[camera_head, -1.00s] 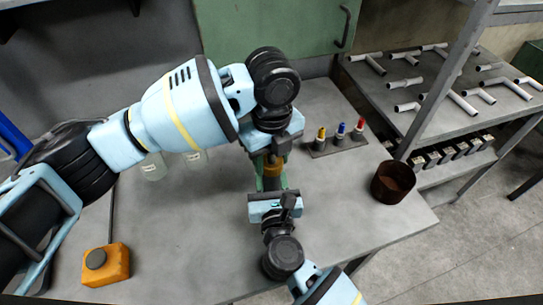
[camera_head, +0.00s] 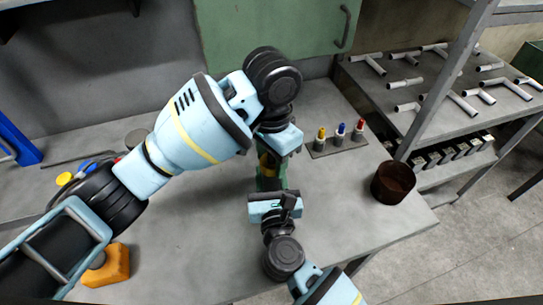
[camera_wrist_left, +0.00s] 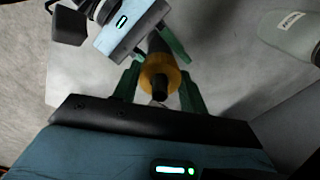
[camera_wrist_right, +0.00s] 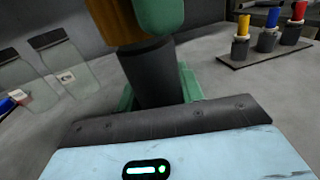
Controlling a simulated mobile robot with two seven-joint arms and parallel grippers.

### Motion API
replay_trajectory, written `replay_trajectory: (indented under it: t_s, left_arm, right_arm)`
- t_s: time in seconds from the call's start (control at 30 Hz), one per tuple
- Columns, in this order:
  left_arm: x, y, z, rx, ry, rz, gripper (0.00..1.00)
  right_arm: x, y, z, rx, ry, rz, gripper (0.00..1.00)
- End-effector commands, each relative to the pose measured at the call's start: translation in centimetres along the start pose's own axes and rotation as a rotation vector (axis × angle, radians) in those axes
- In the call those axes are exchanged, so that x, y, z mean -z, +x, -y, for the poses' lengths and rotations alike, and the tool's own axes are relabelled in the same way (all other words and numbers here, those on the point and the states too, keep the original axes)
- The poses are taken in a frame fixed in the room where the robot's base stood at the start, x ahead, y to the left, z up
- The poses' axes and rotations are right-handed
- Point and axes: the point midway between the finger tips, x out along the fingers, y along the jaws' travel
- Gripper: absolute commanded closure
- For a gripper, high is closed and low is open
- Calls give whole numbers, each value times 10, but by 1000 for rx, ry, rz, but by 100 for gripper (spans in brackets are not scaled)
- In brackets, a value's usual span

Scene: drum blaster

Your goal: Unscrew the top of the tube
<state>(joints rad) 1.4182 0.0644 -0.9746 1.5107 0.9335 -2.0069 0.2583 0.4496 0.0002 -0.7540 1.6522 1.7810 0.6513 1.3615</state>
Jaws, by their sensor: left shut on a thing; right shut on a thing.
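The tube has a dark grey body (camera_wrist_right: 150,75) and an orange top (camera_wrist_right: 118,22). It stands upright above the grey bench, between my two grippers. In the left wrist view the top is a round orange piece (camera_wrist_left: 158,70) with a black end. My left gripper (camera_head: 268,163) is shut on the orange top from above, a green finger on each side. My right gripper (camera_wrist_right: 158,95) is shut on the dark body below. In the head view the grippers hide most of the tube, with a little orange (camera_head: 264,160) showing. Any gap between top and body is unclear.
A small rack (camera_head: 338,145) with red, blue and yellow-topped pieces stands behind to the right. A brown cup (camera_head: 393,182) is near the bench's right edge. Clear bottles (camera_wrist_right: 62,62) show in the right wrist view.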

Motion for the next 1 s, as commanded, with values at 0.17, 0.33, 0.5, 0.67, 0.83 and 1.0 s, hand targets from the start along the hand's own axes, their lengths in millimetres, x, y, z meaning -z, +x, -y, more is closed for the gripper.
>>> replay_trajectory:
  t_s: [0.17,0.33,0.5,0.67,0.83,1.0]
  left_arm:
    - [0,0,1,2,-288,-1,84]
    - [0,-1,1,2,-559,-1,84]
    - [0,-1,1,1,-830,-2,84]
    - [0,-1,1,1,-1086,-2,84]
    - [0,-1,1,1,-1353,-2,84]
    - [0,-1,1,1,-1550,-3,84]
  right_arm:
    - [1,0,0,0,0,-1,100]
    - [1,0,0,0,0,-1,100]
    - [1,0,0,0,0,-1,100]
    - [1,0,0,0,-1,-1,100]
    - [1,0,0,0,-1,-1,100]
    - [1,0,0,0,-1,-1,100]
